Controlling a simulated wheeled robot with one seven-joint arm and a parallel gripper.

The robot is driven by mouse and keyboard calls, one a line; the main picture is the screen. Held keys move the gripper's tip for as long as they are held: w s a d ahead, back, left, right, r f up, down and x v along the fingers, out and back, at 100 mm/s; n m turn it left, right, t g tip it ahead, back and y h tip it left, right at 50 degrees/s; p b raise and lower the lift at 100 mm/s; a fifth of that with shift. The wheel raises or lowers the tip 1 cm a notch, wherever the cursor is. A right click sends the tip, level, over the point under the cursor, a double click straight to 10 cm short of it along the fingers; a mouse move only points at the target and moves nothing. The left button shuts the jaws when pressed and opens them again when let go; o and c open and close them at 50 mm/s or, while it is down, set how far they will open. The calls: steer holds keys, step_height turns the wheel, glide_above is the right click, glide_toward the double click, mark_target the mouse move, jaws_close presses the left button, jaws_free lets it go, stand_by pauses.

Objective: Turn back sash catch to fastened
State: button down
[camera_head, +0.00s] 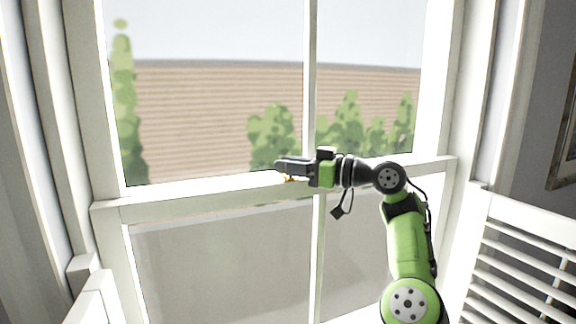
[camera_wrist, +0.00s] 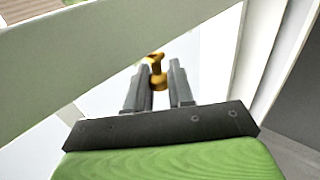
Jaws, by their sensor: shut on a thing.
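The sash catch is a small brass-coloured piece (camera_wrist: 157,70) on the window's meeting rail (camera_head: 240,183). In the head view only a bit of the catch (camera_head: 288,179) shows below my gripper's fingers. My gripper (camera_head: 280,168) reaches in from the right at rail height. In the wrist view its two dark fingers (camera_wrist: 158,76) stand on either side of the brass piece, shut on it. The catch's base and the far side of the rail are hidden, so I cannot tell how far the catch is turned.
The window's upright bar (camera_head: 310,80) runs behind my gripper. A white louvred shutter (camera_head: 520,250) stands at the right, and a picture frame (camera_head: 563,150) hangs on the wall beyond it. The space left of my gripper along the rail is clear.

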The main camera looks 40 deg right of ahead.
steer(key=shift+d+f, duration=0.1)
steer(key=shift+f, duration=0.15)
steer(key=c, duration=1.1)
jaws_free()
steer(key=shift+d, duration=0.15)
steer(key=shift+o, duration=0.2)
steer(key=shift+s, duration=0.15)
steer(key=v, duration=1.5)
steer(key=shift+s+d, duration=0.2)
steer(key=shift+s, duration=0.05)
steer(key=shift+r, duration=0.15)
